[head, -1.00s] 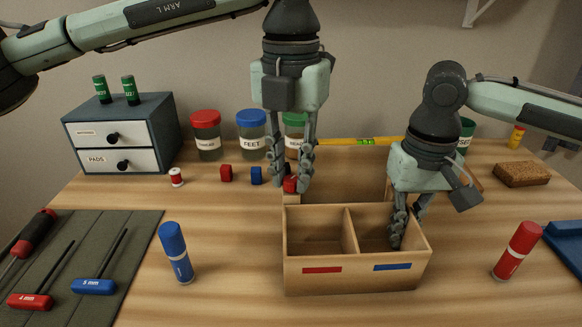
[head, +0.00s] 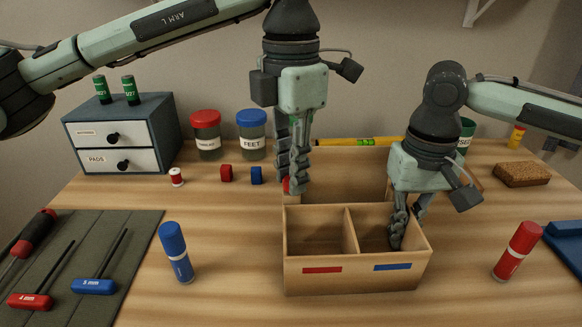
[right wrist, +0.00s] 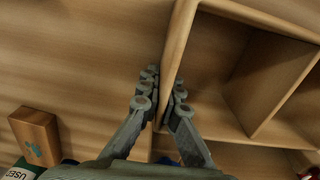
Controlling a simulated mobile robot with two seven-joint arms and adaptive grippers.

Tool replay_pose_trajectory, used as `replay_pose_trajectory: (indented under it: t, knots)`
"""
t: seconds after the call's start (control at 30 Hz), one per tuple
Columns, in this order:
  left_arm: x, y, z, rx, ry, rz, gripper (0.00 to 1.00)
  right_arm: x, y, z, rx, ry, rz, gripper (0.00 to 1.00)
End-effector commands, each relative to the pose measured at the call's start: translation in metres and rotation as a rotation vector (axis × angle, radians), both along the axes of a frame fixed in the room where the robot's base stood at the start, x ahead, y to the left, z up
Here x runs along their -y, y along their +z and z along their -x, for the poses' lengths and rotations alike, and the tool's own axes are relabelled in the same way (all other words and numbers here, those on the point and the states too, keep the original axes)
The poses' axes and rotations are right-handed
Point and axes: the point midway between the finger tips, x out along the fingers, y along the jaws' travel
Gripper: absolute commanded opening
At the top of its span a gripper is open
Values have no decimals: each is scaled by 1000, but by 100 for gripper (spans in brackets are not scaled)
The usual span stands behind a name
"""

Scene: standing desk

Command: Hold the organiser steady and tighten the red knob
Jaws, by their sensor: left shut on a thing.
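The wooden organiser (head: 355,284) stands on the desk, with two open front compartments, a red and a blue label, and a taller back panel. The red knob (head: 287,185) sits at its back left corner, mostly hidden by fingers. My left gripper (head: 297,187) points down and is shut on the red knob. My right gripper (head: 405,236) is shut on the organiser's right side wall, one finger inside the right compartment. In the right wrist view, the fingers (right wrist: 164,98) lie on both sides of that wall (right wrist: 177,50).
A blue marker (head: 176,252) and a red marker (head: 518,250) stand either side of the organiser. A tool mat (head: 130,225) lies at left. Behind are small red and blue cubes, jars, a yellow level (head: 350,142) and a drawer unit (head: 160,120).

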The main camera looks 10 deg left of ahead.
Motion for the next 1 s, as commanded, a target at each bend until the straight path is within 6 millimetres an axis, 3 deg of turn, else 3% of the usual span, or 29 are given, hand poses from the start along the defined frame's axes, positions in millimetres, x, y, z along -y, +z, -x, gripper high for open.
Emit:
replay_pose_trajectory:
  t: [0.5, 1.0]
  knots:
    - [0, 1, 0, 0, -434, 2, 0, 0, 0, 0, 1, 0, 0, 0]
    - [0, 1, 0, 1, -596, 1, 0, 0, 0, 0, 0, 0, 0, 0]
